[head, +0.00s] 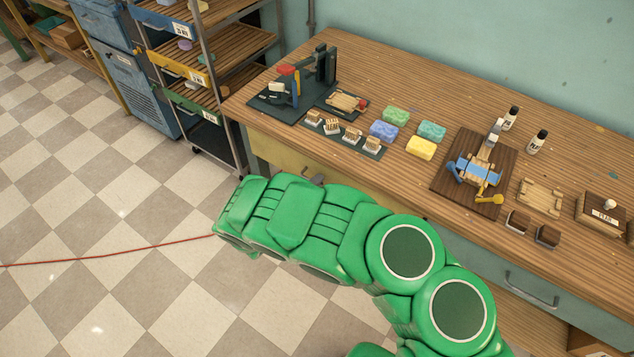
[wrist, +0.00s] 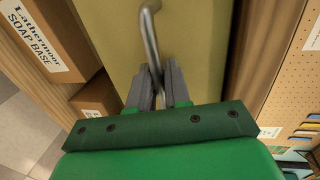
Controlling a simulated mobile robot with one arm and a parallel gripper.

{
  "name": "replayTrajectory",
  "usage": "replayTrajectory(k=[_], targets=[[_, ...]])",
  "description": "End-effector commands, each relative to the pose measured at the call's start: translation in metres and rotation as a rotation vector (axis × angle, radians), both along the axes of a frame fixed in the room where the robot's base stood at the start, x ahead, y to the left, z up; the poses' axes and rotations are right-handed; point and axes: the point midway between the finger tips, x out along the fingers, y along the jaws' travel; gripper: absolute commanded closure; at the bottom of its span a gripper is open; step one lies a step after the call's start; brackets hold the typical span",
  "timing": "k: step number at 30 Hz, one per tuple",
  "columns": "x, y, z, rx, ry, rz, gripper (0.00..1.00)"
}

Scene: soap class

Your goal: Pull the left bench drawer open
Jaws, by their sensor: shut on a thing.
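The left bench drawer has a pale yellow front (head: 277,157), partly hidden behind my green arm in the head view. The same yellow front (wrist: 195,50) fills the middle of the wrist view. Its curved metal handle (wrist: 150,35) runs down between my fingers, and a bit of the handle (head: 318,179) shows above my arm in the head view. My gripper (wrist: 159,78) is shut on the handle. The fingers are hidden in the head view. No open gap of the drawer shows in either view.
The wooden bench top (head: 400,190) holds soaps, a stamping rig and small tools. A grey-blue right drawer (head: 500,275) has its own handle. A shelf rack (head: 205,75) stands left of the bench. A red cable (head: 110,255) lies on the checkered floor, otherwise clear at left.

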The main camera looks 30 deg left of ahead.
Motion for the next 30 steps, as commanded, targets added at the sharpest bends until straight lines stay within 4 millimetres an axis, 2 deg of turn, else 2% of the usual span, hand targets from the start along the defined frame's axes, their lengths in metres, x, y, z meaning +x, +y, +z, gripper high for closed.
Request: replayTrajectory(k=[5,8,21,30], targets=[[-0.024,0.001,-0.001,0.000,0.002,0.004,1.00],[-0.046,0.002,-0.001,-0.001,0.001,0.005,1.00],[-0.166,0.001,0.000,-0.001,0.001,0.004,1.00],[-0.232,0.000,0.000,0.000,0.000,0.001,1.00]])
